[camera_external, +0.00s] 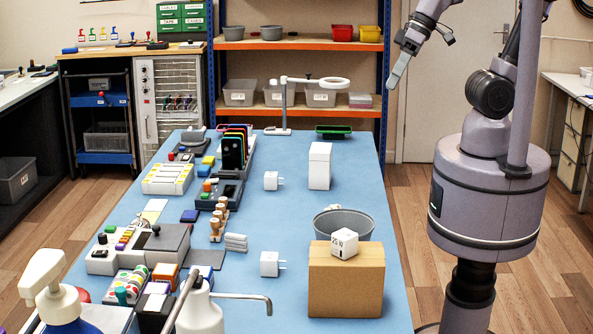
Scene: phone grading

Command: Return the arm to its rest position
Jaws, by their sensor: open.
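My gripper (402,68) hangs in the air at the upper right, past the right edge of the blue table (285,222). Its fingers are open and nothing shows between them. One finger points down and to the left, and the other shows as a small dark part higher to the right. The arm is raised and folded close above my body, clear of everything on the table. Part of the arm leaves the top of the picture.
A cardboard box (345,285) with a white cube (344,243) on it stands at the table's near right, before a grey bowl (343,221). A white box (319,165) stands farther back. Phones (233,150) and tools fill the left side. A shelf (300,45) stands behind.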

